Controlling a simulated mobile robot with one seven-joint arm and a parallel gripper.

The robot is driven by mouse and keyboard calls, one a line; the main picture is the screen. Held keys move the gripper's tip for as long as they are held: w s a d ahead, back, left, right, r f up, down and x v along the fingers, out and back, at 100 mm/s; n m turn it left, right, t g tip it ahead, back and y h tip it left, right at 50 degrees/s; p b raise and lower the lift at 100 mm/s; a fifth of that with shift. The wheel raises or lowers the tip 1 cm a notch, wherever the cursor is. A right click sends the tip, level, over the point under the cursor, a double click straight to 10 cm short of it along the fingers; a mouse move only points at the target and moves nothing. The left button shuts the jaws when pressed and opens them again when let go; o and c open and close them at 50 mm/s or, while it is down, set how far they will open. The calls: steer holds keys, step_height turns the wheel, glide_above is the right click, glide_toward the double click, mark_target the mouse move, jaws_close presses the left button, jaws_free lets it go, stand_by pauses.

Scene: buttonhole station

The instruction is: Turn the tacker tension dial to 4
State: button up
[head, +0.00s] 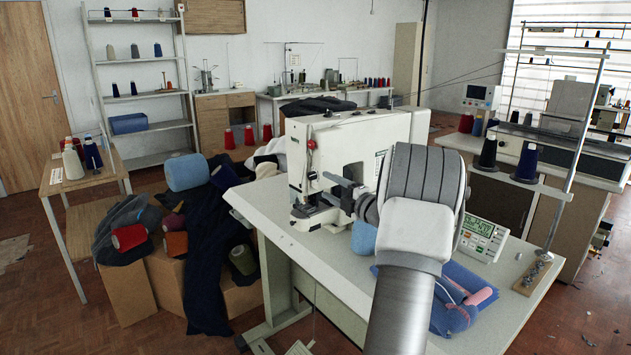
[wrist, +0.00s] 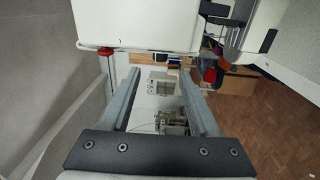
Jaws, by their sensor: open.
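The tacker (head: 345,140) is a white sewing machine on a pale worktable. A small red knob (head: 311,144) shows high on its left end. I cannot make out a tension dial or any numbers. My gripper (head: 335,182) is in front of the tacker's side, partly hidden by my own arm. In the wrist view my gripper (wrist: 160,73) is open, with nothing between its two grey fingers. A white machine body (wrist: 140,22) fills the top of that view, with a small red part (wrist: 105,51) below its left corner.
The worktable (head: 262,212) has bare surface at its left. A control panel (head: 482,238), blue folded cloth (head: 462,300) and a thread stand (head: 575,150) are at its right. Cloth and spools lie on boxes (head: 170,282) to the left.

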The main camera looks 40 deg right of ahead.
mark_target(313, 178)
steer(key=w, duration=0.6)
steer(key=shift+w+d+r, duration=0.1)
steer(key=shift+w+d, duration=0.2)
steer(key=shift+d, duration=0.1)
jaws_close()
